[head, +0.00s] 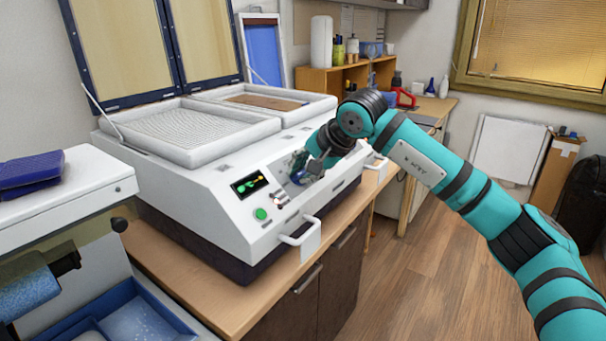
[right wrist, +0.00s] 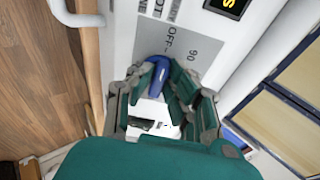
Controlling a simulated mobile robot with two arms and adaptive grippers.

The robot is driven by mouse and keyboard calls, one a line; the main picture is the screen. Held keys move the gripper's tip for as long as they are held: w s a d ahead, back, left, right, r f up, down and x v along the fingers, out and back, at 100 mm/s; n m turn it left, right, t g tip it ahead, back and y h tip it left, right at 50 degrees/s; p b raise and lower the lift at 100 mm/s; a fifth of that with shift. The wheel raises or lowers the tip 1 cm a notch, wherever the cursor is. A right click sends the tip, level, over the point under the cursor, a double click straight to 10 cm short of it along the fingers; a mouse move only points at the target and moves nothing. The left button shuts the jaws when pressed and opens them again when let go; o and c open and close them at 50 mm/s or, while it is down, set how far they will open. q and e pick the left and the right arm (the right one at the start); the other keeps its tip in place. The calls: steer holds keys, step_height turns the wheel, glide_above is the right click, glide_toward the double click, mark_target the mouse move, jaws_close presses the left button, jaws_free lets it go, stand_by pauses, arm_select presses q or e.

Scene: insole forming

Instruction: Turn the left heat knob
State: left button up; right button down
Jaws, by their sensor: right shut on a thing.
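The white forming machine (head: 215,190) stands on the wooden bench, its front panel facing me. A blue heat knob (right wrist: 158,70) shows in the right wrist view on a grey plate (right wrist: 165,42) marked "OFF" and "90". My right gripper (right wrist: 156,80) is shut on this knob, one finger on each side. In the head view my right gripper (head: 308,170) is at the panel, right of the display, and hides much of that area. I cannot see a second knob. My left gripper is not in view.
A lit display (head: 249,184), a green button (head: 261,214) and a small switch (head: 280,198) sit left of my gripper. White handles (head: 299,240) stick out from the machine's front. Its lids (head: 130,45) stand open behind. The wooden floor (head: 420,270) at right is clear.

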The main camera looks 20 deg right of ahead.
stand_by(0.4)
steer(key=c, duration=1.3)
jaws_free()
steer(key=shift+s+r, duration=0.1)
steer(key=v, duration=1.1)
steer(key=shift+s+d+r, duration=0.2)
steer(key=shift+s+d, duration=0.05)
steer(key=shift+s, duration=0.05)
